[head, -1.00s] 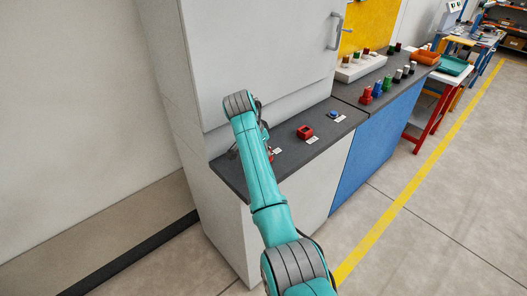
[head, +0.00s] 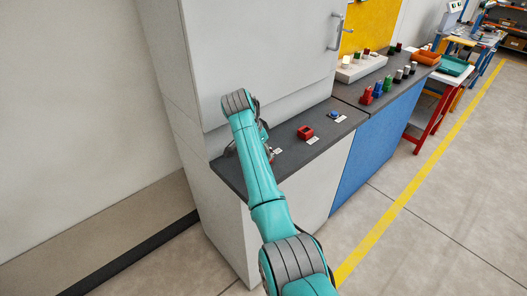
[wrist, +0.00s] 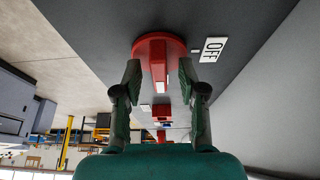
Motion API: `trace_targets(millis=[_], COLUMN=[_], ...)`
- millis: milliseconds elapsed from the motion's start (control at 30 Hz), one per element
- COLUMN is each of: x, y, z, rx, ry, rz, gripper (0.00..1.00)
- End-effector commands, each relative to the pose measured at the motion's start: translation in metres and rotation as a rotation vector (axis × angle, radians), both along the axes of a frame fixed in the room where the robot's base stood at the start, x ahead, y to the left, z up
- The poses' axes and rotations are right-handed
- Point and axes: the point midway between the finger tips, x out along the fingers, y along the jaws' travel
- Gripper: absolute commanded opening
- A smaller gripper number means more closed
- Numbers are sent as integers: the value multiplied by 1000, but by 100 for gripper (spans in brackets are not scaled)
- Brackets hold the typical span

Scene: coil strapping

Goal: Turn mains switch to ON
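The mains switch (wrist: 158,48) is a red round base with a raised bar-shaped handle, seen close up in the wrist view. A white OFF label (wrist: 213,50) lies beside it on the dark counter. My gripper (wrist: 159,75) is open, with one finger on each side of the handle. Gaps show between the fingers and the handle, so it does not look gripped. In the head view my arm hides most of the switch and my gripper's fingertips.
On the same dark counter (head: 236,178) are a red boxy control (head: 305,132) and a blue button (head: 334,115), each with a label. A white cabinet (head: 262,50) rises behind my gripper. Several coloured items stand farther along. Open floor lies to the right.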

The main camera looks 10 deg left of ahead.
Motion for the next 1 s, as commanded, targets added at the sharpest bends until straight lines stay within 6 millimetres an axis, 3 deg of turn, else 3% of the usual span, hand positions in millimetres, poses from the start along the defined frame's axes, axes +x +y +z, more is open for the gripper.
trace_targets(millis=[333,800,1000], x=[-3,-28,-34], y=[3,23,28], z=[10,89,107], rx=[0,2,0], ry=[-1,-3,0], rz=[1,1,1], gripper=[41,41,41])
